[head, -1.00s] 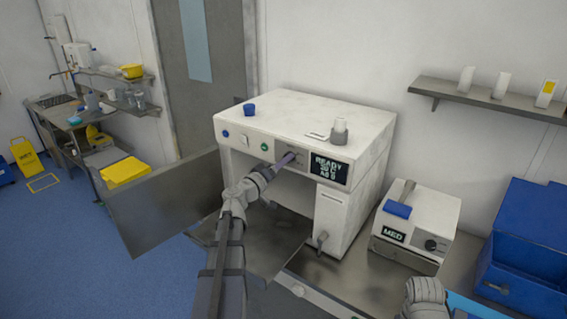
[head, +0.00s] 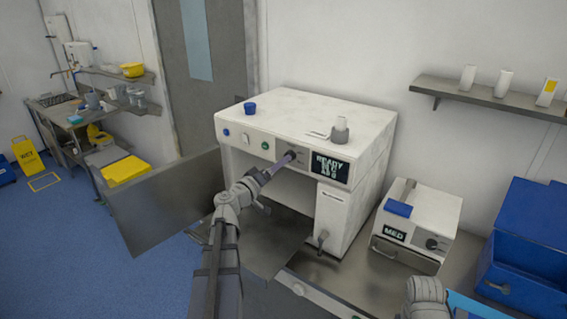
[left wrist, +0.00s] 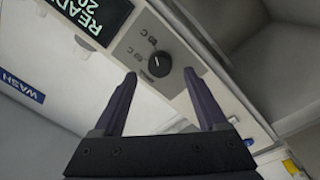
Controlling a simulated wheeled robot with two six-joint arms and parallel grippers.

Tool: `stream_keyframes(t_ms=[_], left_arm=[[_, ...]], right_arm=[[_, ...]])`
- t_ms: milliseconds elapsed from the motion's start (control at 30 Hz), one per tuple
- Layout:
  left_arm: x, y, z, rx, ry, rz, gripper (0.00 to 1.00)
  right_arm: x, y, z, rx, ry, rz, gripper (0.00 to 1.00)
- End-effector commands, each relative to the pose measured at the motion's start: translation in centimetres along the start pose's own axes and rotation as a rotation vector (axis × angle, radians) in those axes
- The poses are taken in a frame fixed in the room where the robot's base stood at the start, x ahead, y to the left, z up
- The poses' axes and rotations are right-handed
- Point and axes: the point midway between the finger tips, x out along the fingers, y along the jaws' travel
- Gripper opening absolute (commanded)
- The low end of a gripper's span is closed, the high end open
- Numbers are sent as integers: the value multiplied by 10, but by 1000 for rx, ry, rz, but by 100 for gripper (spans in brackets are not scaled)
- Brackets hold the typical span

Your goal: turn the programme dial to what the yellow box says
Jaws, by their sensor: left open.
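The programme dial (head: 291,155) is a round black knob on the front panel of the white washer (head: 350,120), left of its display.
The washer's lit display (head: 329,168) begins with "READY". Its door (head: 165,200) stands open at left. A smaller white machine marked "MED" (head: 415,222) with its own dial and a blue crate (head: 525,245) stand at right.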

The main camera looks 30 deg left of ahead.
Motion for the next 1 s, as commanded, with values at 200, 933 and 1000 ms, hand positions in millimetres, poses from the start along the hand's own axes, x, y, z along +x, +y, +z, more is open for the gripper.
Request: stream_keyframes(t_ms=[200,933,1000], left_arm=[[-35,0,1,1,0,-1,75],[-46,0,1,0,-2,0,75],[-44,2,7,3,-18,4,75]], right_arm=[[2,0,0,-1,0,0,50],[3,0,0,-1,0,0,50],[4,0,0,-1,0,0,50]])
